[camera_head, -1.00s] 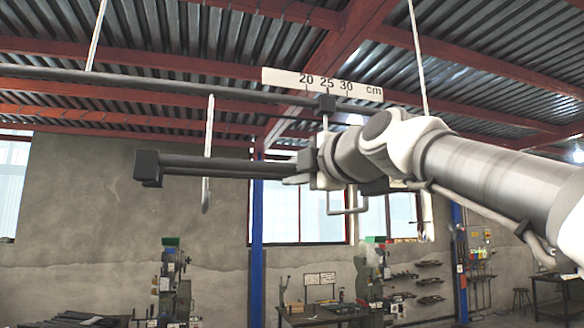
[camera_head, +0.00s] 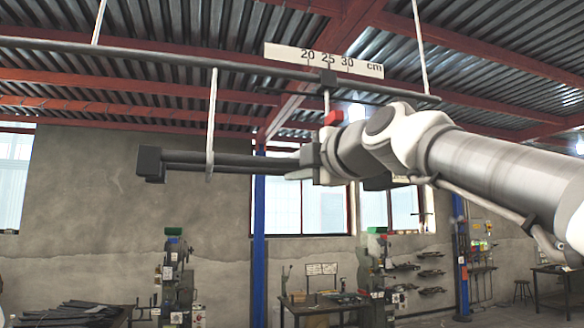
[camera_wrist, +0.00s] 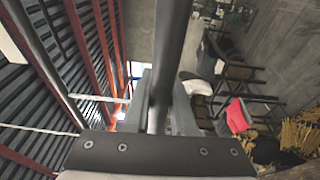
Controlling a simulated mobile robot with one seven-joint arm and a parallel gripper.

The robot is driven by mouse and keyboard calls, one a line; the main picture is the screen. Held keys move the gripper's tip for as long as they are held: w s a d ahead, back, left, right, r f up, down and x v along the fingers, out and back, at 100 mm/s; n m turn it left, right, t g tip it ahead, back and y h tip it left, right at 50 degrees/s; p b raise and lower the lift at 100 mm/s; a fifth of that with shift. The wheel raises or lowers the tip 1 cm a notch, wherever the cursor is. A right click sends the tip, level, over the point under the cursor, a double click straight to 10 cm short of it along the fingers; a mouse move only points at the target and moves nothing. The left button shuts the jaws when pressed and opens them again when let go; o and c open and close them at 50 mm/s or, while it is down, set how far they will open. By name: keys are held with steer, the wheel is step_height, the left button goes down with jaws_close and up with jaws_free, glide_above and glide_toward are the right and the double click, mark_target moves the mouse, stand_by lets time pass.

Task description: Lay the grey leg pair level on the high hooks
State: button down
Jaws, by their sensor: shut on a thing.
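The grey leg pair (camera_head: 245,161), two dark parallel bars with a square block at the left end, is held roughly level in the head view. My gripper (camera_head: 312,163) is shut on its right part. The left white hook (camera_head: 211,125) hangs from the rail and crosses the bars, its lower end at about their underside. I cannot tell if they touch. The right hook's stem (camera_head: 326,100) hangs under the scale; its lower end is hidden behind my gripper. In the wrist view a bar of the leg pair (camera_wrist: 170,50) runs away between my gripper's fingers (camera_wrist: 165,100).
The overhead rail (camera_head: 150,53) carries a centimetre scale (camera_head: 285,54). A green-topped machine (camera_head: 174,265) and benches stand well below. Open air surrounds the left end block.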

steer(key=c, duration=0.8)
jaws_free()
steer(key=shift+r, duration=0.1)
steer(key=shift+o, duration=0.6)
steer(key=b+v, duration=0.5)
steer(key=v, duration=1.2)
steer(key=shift+s, duration=0.2)
steer(key=shift+d, duration=0.1)
step_height(320, 180, down, 27)
steer(key=m+g+h, duration=0.5)
steer(key=m, duration=0.7)
steer(key=s+d+f+m+g+h, duration=0.1)
steer(key=s+f+m+g, duration=0.1)
steer(key=f, duration=0.6)
steer(key=s+d+f+m+g+h, duration=0.1)
steer(key=s+f+m, duration=0.3)
steer(key=f, duration=0.5)
steer(key=s+d+f+m+g+h, duration=0.1)
steer(key=s+d+f+m+g, duration=0.1)
steer(key=f+m, duration=0.3)
step_height(320, 180, down, 4)
steer(key=shift+s+f+m+g+h, duration=0.1)
steer(key=shift+s+m+g+h, duration=0.25)
steer(key=shift+s, duration=0.45)
